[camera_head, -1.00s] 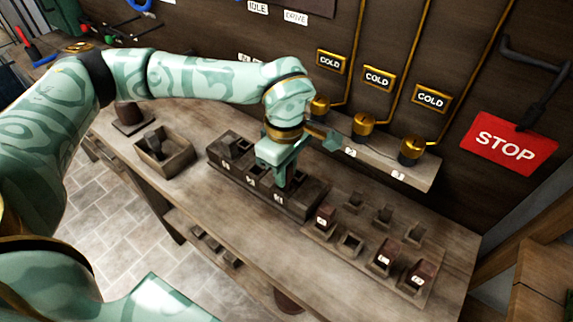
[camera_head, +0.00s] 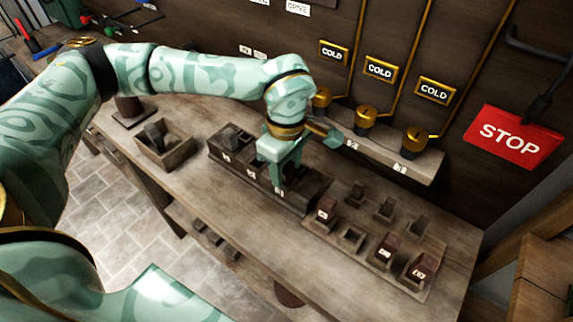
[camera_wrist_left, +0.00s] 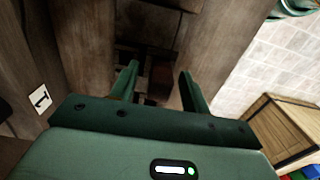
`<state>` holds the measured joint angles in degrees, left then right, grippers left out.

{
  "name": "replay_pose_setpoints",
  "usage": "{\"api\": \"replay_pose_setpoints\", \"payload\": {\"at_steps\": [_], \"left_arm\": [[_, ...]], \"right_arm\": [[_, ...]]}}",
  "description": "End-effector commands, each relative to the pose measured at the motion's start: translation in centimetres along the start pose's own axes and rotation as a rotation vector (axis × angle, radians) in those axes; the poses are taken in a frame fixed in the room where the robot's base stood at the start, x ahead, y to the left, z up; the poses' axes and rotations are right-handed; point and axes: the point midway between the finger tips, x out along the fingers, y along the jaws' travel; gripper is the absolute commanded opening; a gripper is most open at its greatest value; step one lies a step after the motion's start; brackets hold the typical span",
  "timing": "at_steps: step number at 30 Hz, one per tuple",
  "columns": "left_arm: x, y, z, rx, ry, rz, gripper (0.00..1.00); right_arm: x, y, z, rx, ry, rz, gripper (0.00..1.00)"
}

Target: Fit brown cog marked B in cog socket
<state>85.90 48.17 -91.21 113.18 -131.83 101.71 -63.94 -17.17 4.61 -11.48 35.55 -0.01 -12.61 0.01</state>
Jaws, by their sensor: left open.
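My left gripper (camera_head: 283,183) is over the long dark rack (camera_head: 232,172), at its right part. In the left wrist view the gripper (camera_wrist_left: 160,82) is open, and a reddish-brown block (camera_wrist_left: 161,78) shows between and beyond its fingers. I cannot tell whether they touch it. Three brown blocks with pale marks stand in the board at the right: one near the rack (camera_head: 326,210), one in the front row (camera_head: 387,252) and one at the front right (camera_head: 424,268). Their letters are too small to read, so I cannot tell which is B. My right gripper is not in view.
An open wooden box (camera_head: 168,150) with a dark piece in it stands left of the rack. A ledge with brass-topped fittings (camera_head: 366,120) runs behind the rack. A red STOP sign (camera_head: 512,136) hangs at the right. The front strip of the bench (camera_head: 230,205) is clear.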

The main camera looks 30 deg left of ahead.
Motion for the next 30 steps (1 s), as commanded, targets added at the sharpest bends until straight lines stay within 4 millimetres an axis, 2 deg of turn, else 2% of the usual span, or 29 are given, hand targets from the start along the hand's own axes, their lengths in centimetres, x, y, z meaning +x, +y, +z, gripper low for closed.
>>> {"api": "replay_pose_setpoints", "payload": {"at_steps": [5,12,18,24,30], "left_arm": [[-3.0,0.1,0.0,0.000,0.000,0.006,0.47],[-9.8,0.1,0.0,0.000,0.000,0.009,0.47],[-14.1,0.0,0.0,0.000,0.000,0.005,0.47],[-16.0,0.0,0.0,0.000,0.000,0.002,0.47],[-16.1,0.0,0.0,0.000,-0.001,-0.001,0.47]], "right_arm": [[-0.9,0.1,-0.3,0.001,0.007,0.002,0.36],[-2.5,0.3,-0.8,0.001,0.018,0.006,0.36],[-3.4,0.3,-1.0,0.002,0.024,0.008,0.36],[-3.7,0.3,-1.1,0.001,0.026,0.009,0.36],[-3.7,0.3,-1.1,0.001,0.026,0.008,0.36]]}}
